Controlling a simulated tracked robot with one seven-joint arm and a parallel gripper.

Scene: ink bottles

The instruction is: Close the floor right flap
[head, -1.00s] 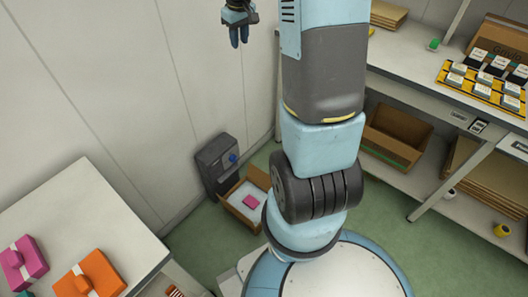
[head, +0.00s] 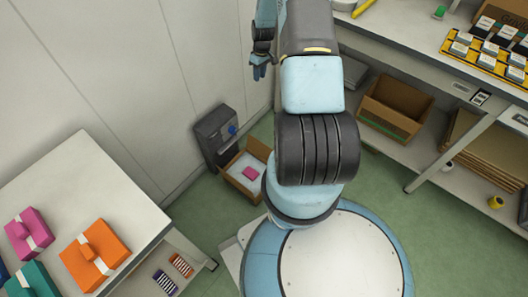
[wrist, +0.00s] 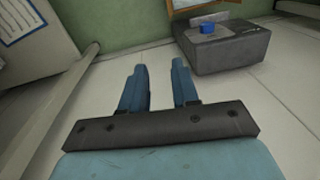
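An open cardboard box (head: 232,181) stands on the green floor in the head view, with a pink item (head: 250,173) on pale filling inside. Its flaps are too small to tell apart, so I cannot make out the right flap. A bit of cardboard (wrist: 184,5) shows at the top edge of the wrist view. My gripper (head: 259,72) hangs high near the wall, above and apart from the box. In the wrist view its two blue fingers (wrist: 160,82) are spread with nothing between them.
A dark grey unit with a blue knob (head: 213,130) stands against the wall beside the box; it also shows in the wrist view (wrist: 228,50). A white table (head: 85,185) with coloured boxes is at left, shelving (head: 440,60) at right.

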